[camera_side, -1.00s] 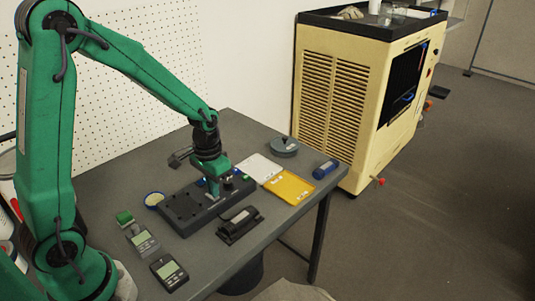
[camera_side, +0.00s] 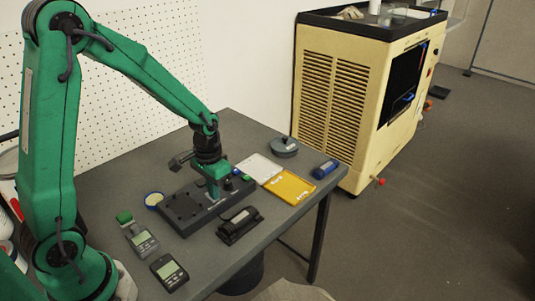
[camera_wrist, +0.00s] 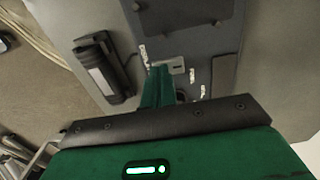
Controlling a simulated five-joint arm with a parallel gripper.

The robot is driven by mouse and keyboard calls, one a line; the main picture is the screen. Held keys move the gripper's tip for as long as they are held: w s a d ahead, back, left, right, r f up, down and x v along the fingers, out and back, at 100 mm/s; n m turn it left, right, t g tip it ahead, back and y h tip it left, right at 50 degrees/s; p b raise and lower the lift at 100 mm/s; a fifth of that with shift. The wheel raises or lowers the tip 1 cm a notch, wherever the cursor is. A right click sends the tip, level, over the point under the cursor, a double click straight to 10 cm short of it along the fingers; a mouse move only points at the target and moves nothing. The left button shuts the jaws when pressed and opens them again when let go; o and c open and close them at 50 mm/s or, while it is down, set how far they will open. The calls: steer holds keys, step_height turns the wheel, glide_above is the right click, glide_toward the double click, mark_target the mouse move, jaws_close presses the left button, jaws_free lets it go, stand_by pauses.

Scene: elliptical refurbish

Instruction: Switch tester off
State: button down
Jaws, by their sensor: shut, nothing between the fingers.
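A dark block (camera_side: 182,210) with round holes, apparently the tester, lies on the table. In the wrist view its blue-grey panel (camera_wrist: 187,20) carries white labels and a small metal switch plate (camera_wrist: 177,66). My gripper (camera_side: 214,197) is over the block's right half, pointing down. In the wrist view the green fingertips (camera_wrist: 160,70) are together, empty, at the left end of the switch plate. I cannot tell whether they touch it. The switch's lever and position are not clear, partly hidden by the fingers.
A black holder with a cylinder (camera_side: 239,225) sits in front of the block and also shows in the wrist view (camera_wrist: 102,68). Two handheld meters (camera_side: 169,271) lie front left.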

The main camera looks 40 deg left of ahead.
steer(key=shift+r, duration=3.5)
steer(key=s+d+r+t, duration=0.3)
steer(key=s+r+t, duration=0.2)
steer(key=s+r, duration=0.7)
steer(key=shift+s+d+r+t, duration=0.2)
steer(key=shift+s+r+t, duration=0.15)
steer(key=shift+s, duration=0.4)
